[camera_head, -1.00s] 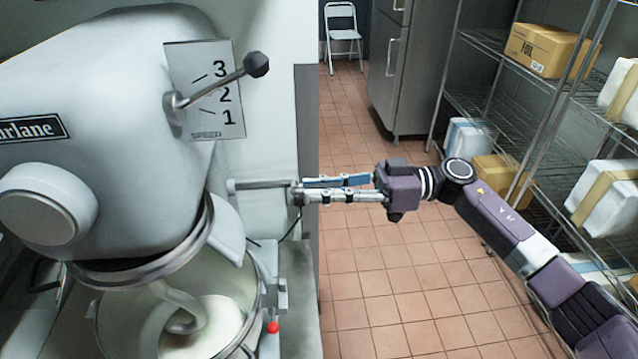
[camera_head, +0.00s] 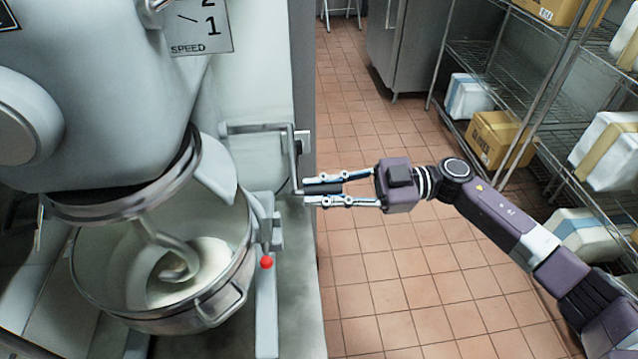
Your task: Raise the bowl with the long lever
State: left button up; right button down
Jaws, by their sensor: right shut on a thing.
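The steel mixer bowl (camera_head: 110,270) sits under the mixer head at lower left, with pale dough and a hook in it. The long lever (camera_head: 293,160) is a grey crank at the mixer's right side. Its arm hangs down from a horizontal rod and ends in a dark grip that points right. My right gripper (camera_head: 309,194) reaches in from the right and is shut on this dark grip, its two fingers above and below it. My left gripper is not in view.
The mixer head (camera_head: 100,110) stands over the bowl, with a speed plate (camera_head: 200,28) at top. A red knob (camera_head: 266,262) sits beside the bowl. Wire shelves (camera_head: 490,70) with boxes line the right. Tiled floor (camera_head: 400,290) lies open below my right arm.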

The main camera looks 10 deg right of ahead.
jog(key=shift+s+f, duration=0.15)
jog(key=shift+f, duration=0.2)
jog(key=c, duration=2.1)
grip_release()
jog(key=shift+o, duration=1.4)
jog(key=shift+r, duration=0.15)
jog(key=shift+d, duration=0.15)
jog(key=d, duration=1.2)
jog(key=shift+a, duration=0.1)
jog(key=shift+c, duration=0.6)
